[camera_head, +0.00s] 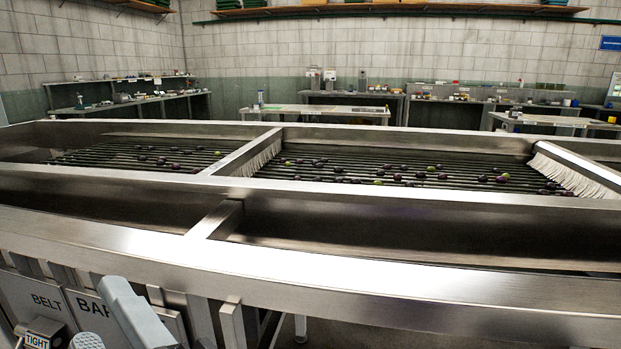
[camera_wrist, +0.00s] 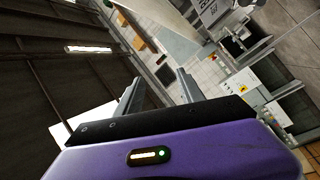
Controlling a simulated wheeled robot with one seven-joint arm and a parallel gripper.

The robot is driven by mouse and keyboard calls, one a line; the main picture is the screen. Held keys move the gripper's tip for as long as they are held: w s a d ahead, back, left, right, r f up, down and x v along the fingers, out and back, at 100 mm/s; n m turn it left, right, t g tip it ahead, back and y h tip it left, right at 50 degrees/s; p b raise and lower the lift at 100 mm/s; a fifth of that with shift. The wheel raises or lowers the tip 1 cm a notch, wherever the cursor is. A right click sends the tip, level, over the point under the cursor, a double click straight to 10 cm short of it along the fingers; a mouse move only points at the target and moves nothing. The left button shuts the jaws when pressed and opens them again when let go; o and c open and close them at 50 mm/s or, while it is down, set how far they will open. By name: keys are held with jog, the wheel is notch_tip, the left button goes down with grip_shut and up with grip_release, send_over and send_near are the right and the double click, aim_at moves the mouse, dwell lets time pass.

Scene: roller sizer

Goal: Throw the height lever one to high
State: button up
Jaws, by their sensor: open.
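My gripper (camera_wrist: 159,76) shows in the wrist view with its two grey fingers apart and nothing between them. The sizer (camera_head: 330,270) fills the head view as a long steel frame around dark rollers. At its lower left are panels lettered BELT (camera_head: 40,300) and BAR, the second partly cut off, and a small tag reading TIGHT (camera_head: 38,340). I cannot make out a lever marked for height in either view. A grey angular part, which may be my arm, covers some of the panel area at the lower left.
Dark and green fruit (camera_head: 400,176) lies scattered on the rollers. Benches (camera_head: 315,112) stand along the tiled back wall. In the tilted wrist view, a pale box (camera_wrist: 243,88) with yellow labels is right of the fingers, and a ceiling light (camera_wrist: 88,49) is at upper left.

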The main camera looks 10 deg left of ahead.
jog(key=w+d+f+m+t+h, duration=0.1)
jog(key=d+f+m+t+h, duration=0.3)
jog(key=d+f+m, duration=0.55)
jog(key=d+f+m+t+h, duration=0.4)
jog(key=d+f+m, duration=0.25)
jog(key=d, duration=0.65)
jog(key=s+d+f+m+g+h, duration=0.2)
jog(key=s+d+f+m+h, duration=0.15)
jog(key=s+d+f, duration=0.5)
jog(key=s+d+f+m+g+h, duration=0.25)
jog(key=s+d+f+h, duration=0.3)
jog(key=s+d, duration=0.5)
notch_tip(320, 180, up, 17)
jog(key=s+a+p, duration=0.1)
jog(key=p, duration=1.6)
jog(key=shift+t, duration=0.35)
jog(key=shift+s+r, duration=0.1)
jog(key=shift+r, duration=0.1)
jog(key=shift+c, duration=0.3)
grip_shut()
jog(key=shift+a, duration=0.15)
